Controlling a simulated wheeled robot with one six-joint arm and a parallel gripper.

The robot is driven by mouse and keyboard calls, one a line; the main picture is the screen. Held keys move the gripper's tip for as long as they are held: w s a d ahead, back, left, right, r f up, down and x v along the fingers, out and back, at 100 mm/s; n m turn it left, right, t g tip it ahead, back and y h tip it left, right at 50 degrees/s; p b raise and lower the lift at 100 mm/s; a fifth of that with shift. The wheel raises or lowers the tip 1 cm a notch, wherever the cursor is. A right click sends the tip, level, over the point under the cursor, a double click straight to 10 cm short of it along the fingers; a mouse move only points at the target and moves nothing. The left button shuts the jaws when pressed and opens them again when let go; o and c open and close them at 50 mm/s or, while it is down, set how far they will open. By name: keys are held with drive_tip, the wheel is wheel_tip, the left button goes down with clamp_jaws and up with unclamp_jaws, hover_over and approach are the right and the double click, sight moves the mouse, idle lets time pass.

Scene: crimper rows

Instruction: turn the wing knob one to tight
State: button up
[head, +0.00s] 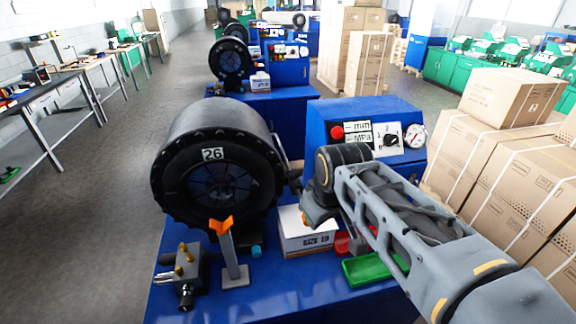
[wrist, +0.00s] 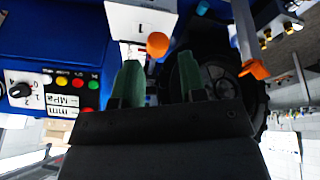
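An orange wing-shaped knob (head: 221,225) sits on top of a grey upright post at the front of the blue bench. It also shows in the wrist view (wrist: 255,70), right of my gripper and apart from it. My gripper (wrist: 158,72) has two greenish fingers spread with an empty gap between them. In the wrist view a second, rounded orange piece (wrist: 157,44) shows just beyond the gap, in front of a white block marked 1 (wrist: 140,20); I cannot tell its distance or whether it touches. In the head view my arm hides most of the gripper.
The big black crimper head marked 26 (head: 215,170) stands behind the knob. A valve block with brass fittings (head: 183,268) is left of the post. A white box (head: 305,238), a green tray (head: 372,268) and the control panel (head: 370,130) are to the right.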

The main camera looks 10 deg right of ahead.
drive_tip(key=w+r+n+g+p, duration=0.1)
drive_tip(key=w+r+n+g, duration=0.1)
drive_tip(key=w+r+n, duration=0.7)
drive_tip(key=n+g+p, duration=0.2)
drive_tip(key=n, duration=0.8)
approach(296, 172)
drive_tip(key=shift+n, duration=0.3)
wheel_tip(296, 172, down, 9)
drive_tip(key=shift+f, duration=0.2)
clamp_jaws()
